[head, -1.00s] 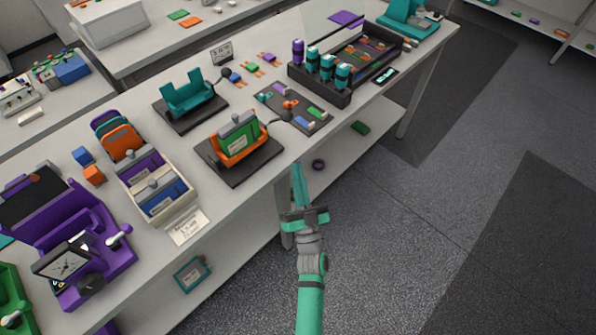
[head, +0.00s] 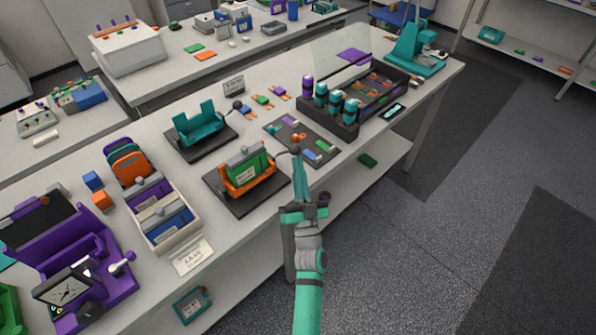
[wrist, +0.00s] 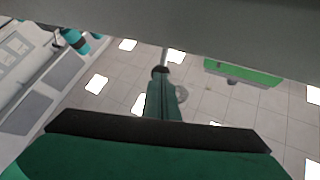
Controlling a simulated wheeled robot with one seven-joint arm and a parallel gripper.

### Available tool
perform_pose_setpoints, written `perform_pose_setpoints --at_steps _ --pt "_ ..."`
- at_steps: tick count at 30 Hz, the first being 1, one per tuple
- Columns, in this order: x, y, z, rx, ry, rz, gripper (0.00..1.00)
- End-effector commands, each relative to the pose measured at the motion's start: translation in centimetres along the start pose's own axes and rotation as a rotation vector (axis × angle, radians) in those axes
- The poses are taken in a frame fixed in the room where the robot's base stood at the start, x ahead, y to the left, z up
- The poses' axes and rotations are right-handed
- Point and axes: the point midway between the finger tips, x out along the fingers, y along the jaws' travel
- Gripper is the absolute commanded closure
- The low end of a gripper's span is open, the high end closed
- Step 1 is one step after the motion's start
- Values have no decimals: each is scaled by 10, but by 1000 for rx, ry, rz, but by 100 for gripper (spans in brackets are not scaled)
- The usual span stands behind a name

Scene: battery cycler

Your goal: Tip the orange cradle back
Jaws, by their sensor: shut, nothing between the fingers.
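The orange cradle (head: 240,187) stands on a dark base plate (head: 232,208) near the table's front edge, holding a green block (head: 250,168) with a pale label. A lever with a dark ball knob (head: 296,150) reaches out from its right side. My gripper (head: 298,158) is shut and empty, pointing up just in front of the table edge. Its tip meets the knob in the head view; I cannot tell whether they touch. In the wrist view my teal fingers (wrist: 165,100) have a dark round thing (wrist: 160,71), probably the knob, at their tip.
A teal cradle (head: 198,128) stands behind on its own base. A dark parts board (head: 306,146) and a black rack (head: 336,126) with several teal and purple cylinders lie to the right. A cream tray (head: 160,243) stands left. Floor right of the table is clear.

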Motion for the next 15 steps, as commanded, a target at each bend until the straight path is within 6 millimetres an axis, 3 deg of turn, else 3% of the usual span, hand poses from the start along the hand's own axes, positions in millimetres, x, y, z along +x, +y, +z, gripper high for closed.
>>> perform_pose_setpoints --at_steps 5,15 --pt "3 -2 -2 0 1 -1 100" --pt "43 -23 -16 1 2 -2 100"
